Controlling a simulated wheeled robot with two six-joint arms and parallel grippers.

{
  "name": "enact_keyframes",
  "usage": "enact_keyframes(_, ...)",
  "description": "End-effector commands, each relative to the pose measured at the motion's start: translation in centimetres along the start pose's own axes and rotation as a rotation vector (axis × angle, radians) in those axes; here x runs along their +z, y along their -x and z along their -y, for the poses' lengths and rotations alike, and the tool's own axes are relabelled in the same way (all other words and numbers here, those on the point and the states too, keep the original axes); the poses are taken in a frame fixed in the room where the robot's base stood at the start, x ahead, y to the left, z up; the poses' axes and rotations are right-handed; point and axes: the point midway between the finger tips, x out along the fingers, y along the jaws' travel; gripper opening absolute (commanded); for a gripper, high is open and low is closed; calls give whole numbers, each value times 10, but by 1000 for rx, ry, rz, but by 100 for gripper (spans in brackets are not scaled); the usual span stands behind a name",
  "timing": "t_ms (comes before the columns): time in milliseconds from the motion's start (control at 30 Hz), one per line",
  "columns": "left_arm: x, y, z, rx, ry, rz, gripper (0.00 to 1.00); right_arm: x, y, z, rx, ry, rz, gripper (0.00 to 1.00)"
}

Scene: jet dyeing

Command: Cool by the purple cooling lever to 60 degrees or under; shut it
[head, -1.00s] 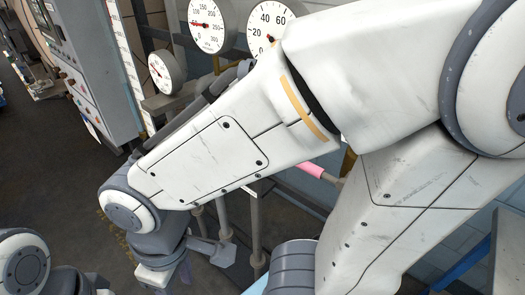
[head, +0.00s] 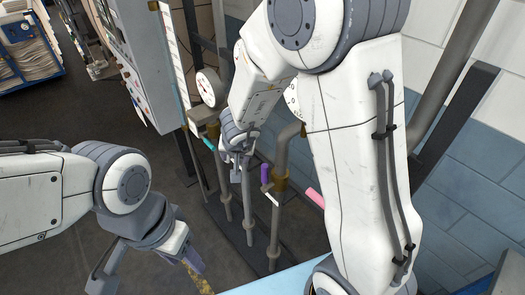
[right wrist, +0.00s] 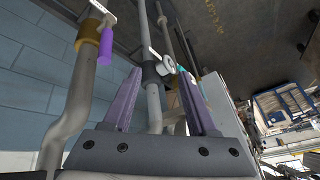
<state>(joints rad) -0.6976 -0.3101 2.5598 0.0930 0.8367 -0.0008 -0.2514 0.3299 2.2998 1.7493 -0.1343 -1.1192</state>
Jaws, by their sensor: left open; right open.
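The purple cooling lever (head: 265,173) is on a brass valve of a vertical pipe, just right of my right gripper (head: 237,172). In the right wrist view its purple handle (right wrist: 106,46) is at upper left, outside and apart from the fingers. My right gripper (right wrist: 158,103) is open, with a grey pipe showing between its fingers and nothing held. My left gripper (head: 192,262) hangs low over the floor at lower left, open and away from the valves. One dial gauge (head: 208,88) shows, but its reading is too small to tell. Another is mostly hidden behind my right arm.
A teal lever (head: 209,144) is left of my right gripper and a pink lever (head: 316,197) is to its right. Vertical pipes (head: 247,210) stand close together. A control cabinet (head: 140,55) is at upper left. Dark floor (head: 60,115) is open at left.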

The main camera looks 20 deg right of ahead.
Motion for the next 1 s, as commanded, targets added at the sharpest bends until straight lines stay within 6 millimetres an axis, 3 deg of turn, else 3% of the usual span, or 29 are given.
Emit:
enact_keyframes(33, -1, 17, -1, 0, 0, 0, 50, -10, 3, -19, 77, -49, 7, 58)
enact_keyframes(100, -1, 23, -2, 0, -1, 0, 50, -13, 0, -41, 161, -97, 19, 58)
enact_keyframes(233, -1, 29, -2, 0, -1, 1, 50, -11, -3, -66, 254, -148, 46, 58)
enact_keyframes(433, -1, 20, -1, 0, -1, 0, 50, -6, -22, -79, 283, -164, 57, 58)
enact_keyframes(800, 1, -16, 1, 0, -3, 0, 50, 0, -87, -96, 278, -163, 55, 58)
enact_keyframes(1000, 1, -23, 2, 0, -4, 0, 50, -1, -103, -100, 277, -163, 55, 58)
